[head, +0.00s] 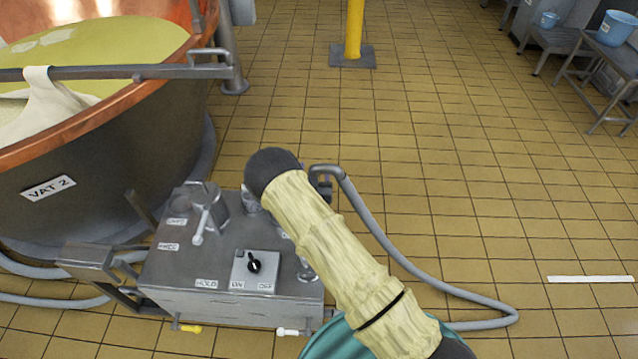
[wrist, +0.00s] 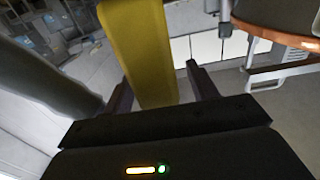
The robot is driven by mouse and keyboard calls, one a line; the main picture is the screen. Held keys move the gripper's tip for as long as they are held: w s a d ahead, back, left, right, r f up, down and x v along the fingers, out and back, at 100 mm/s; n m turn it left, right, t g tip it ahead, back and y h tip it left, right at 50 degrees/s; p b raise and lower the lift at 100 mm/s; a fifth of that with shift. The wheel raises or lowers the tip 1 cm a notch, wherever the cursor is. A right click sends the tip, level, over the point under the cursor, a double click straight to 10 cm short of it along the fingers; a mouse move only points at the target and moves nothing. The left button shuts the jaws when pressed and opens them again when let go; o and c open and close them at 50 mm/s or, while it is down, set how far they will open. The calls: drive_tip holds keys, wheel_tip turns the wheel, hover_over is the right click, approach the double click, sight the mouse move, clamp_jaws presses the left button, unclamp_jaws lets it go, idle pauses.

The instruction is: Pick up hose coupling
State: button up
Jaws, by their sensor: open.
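In the head view, a grey hose (head: 440,285) curves across the floor and rises to the right side of the steel control box. A dark fitting (head: 323,183) at its upper end looks like the hose coupling, partly hidden behind my sleeved arm. I cannot make out its lower part. My gripper (wrist: 158,78) shows in the wrist view, with its two dark fingers apart and nothing held between them. It is hidden in the head view. The coupling is not recognisable in the wrist view.
The steel control box (head: 225,302) with levers and a knob stands beside copper-rimmed vat 2 (head: 110,165). A yellow post (head: 354,30) stands at the back and appears beyond my fingers in the wrist view (wrist: 140,45). Benches with blue buckets (head: 615,28) stand far right.

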idle(0.5)
drive_tip(key=shift+r, duration=0.1)
drive_tip(key=c, duration=1.2)
drive_tip(key=shift+o, duration=0.2)
wheel_tip(320, 180, up, 10)
drive_tip(key=p, duration=0.1)
drive_tip(key=shift+r, duration=0.1)
wheel_tip(320, 180, up, 6)
drive_tip(key=p, duration=0.3)
drive_tip(key=shift+r+p, duration=0.15)
drive_tip(key=shift+p, duration=0.25)
idle(0.6)
